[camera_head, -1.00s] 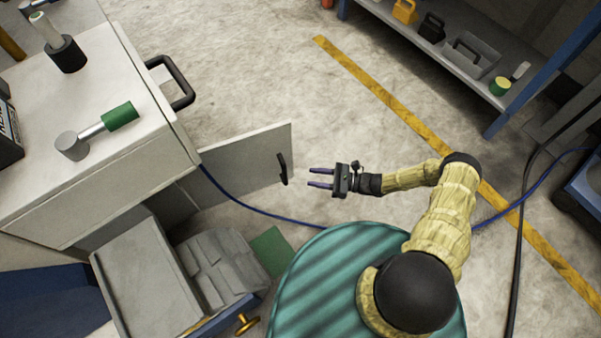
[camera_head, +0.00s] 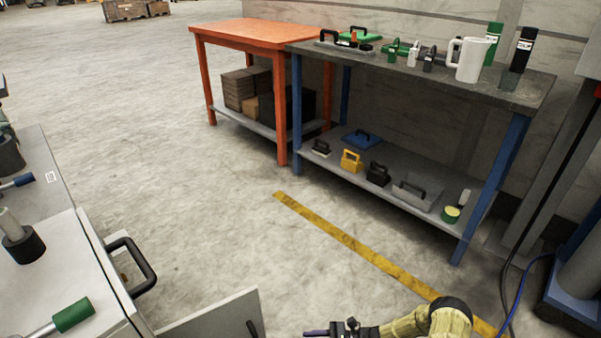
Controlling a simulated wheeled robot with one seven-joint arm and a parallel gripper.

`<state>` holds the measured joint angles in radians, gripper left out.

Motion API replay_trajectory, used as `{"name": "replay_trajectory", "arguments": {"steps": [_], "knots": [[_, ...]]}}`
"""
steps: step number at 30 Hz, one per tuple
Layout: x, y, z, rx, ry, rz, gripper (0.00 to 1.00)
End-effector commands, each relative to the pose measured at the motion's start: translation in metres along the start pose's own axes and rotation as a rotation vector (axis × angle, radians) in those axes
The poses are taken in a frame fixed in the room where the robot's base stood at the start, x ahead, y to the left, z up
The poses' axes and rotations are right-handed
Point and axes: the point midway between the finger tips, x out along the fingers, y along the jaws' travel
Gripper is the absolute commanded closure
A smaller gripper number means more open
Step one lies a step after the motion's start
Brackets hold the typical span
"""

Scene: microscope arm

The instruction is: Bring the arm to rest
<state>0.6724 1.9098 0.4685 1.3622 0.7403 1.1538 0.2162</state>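My arm (camera_head: 436,322), in a yellowish cover with a black joint, shows only in part at the bottom edge of the head view. My gripper (camera_head: 316,333) points left at the bottom edge, and its lower part is cut off. One dark finger shows now. A second ago both fingers were apart with nothing between them. The gripper is to the right of an open grey cabinet door (camera_head: 215,318) with a black handle (camera_head: 252,329). I cannot tell whether there is contact, but a gap seems to lie between them.
A white cabinet (camera_head: 75,270) with a black handle (camera_head: 133,266) stands at the left. A blue-legged workbench (camera_head: 515,95) with tools stands at the back right, beside an orange table (camera_head: 250,33). A yellow floor line (camera_head: 350,243) crosses open floor.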

Motion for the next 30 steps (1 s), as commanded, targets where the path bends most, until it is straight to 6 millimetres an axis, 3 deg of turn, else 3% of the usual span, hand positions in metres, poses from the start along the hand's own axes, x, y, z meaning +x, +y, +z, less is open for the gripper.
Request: {"name": "replay_trajectory", "arguments": {"steps": [8, 20, 30], "knots": [[-0.006, -0.001, 0.022, -0.061, 0.094, 0.103, 0.65], [-0.032, 0.003, 0.095, -0.283, 0.412, 0.423, 0.65], [-0.056, 0.008, 0.167, -0.496, 0.670, 0.656, 0.65]]}}
